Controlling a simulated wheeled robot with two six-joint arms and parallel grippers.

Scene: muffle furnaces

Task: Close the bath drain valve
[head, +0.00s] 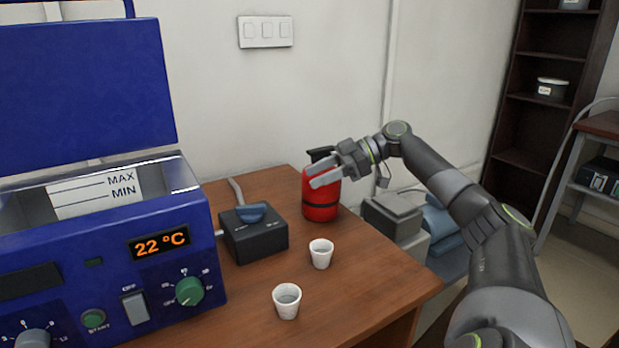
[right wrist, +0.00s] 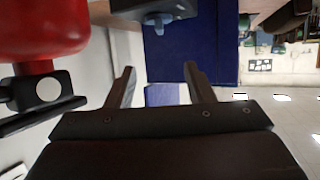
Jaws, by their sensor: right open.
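The blue water bath (head: 120,245) stands at the left with its lid up, its display reading 22 °C. Beside it on the wooden table is a black box (head: 254,238) with a blue handle (head: 251,212) on top; I take this to be the drain valve. In the right wrist view the blue handle (right wrist: 160,22) shows at the top edge, beyond the fingers. My right gripper (head: 314,172) is open and empty, above and to the right of the black box, overlapping the red canister in view. It touches nothing that I can see. My left gripper is not in view.
A red canister (head: 320,204) with a black top stands behind, close to my right gripper; it also shows in the right wrist view (right wrist: 42,28). Two white cups (head: 321,254) (head: 287,301) stand in front of the black box. The table's right part (head: 375,285) is clear.

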